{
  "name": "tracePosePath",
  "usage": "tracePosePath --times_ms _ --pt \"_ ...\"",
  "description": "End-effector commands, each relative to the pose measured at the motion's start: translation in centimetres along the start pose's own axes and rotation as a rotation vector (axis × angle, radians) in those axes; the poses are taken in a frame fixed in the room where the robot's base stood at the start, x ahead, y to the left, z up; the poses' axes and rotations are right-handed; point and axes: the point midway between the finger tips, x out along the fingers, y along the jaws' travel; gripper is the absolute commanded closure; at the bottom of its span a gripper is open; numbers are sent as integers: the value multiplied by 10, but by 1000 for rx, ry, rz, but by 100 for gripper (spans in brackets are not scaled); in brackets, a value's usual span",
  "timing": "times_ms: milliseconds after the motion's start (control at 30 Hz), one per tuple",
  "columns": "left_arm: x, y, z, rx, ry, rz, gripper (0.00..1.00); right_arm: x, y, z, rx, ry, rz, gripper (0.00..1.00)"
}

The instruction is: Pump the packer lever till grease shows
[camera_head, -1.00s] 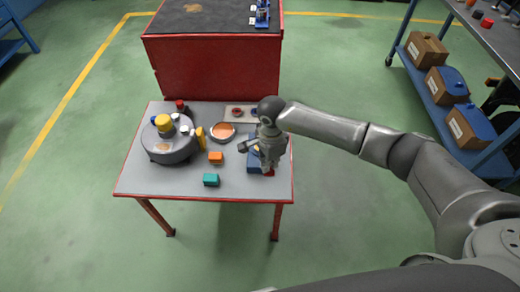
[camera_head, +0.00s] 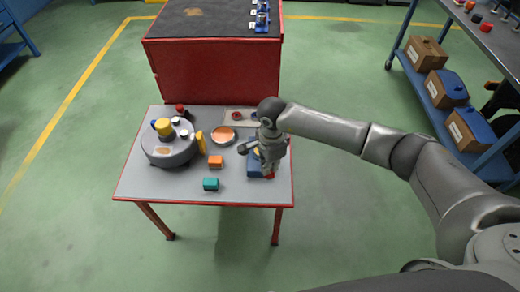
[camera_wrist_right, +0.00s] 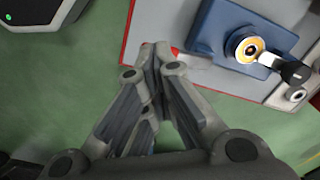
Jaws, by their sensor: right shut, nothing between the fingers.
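The packer appears to be the blue block (camera_head: 254,165) at the front right of the table, partly hidden by my right gripper (camera_head: 268,173) in the head view. In the wrist view the blue block (camera_wrist_right: 222,32) carries a round hub with a yellow ring (camera_wrist_right: 250,48). A short light lever with a black knob (camera_wrist_right: 293,71) sticks out from the hub. My right gripper (camera_wrist_right: 156,50) is shut and empty, with its fingertips beside the block's left side and apart from the knob. I cannot tell whether the yellow is grease. My left gripper is out of view.
The table (camera_head: 140,188) also holds a round grey drum (camera_head: 170,150), an orange block (camera_head: 215,162), a teal block (camera_head: 211,184) and a copper-coloured dish (camera_head: 223,135). A red cabinet (camera_head: 215,72) stands behind. A blue shelf with boxes (camera_head: 425,52) stands at the right.

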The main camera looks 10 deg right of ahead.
Motion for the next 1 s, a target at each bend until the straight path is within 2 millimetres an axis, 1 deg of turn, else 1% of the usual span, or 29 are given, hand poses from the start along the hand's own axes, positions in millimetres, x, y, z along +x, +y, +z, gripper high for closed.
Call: tracePosePath --times_ms 33,500,600,1000 --pt "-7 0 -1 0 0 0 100 -9 0 0 -1 0 0 100" --pt "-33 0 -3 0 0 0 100 -54 0 0 0 0 0 100" --pt "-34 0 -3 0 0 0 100 -56 0 0 0 0 0 100" --pt "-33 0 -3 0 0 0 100 -55 0 0 1 -1 0 100"
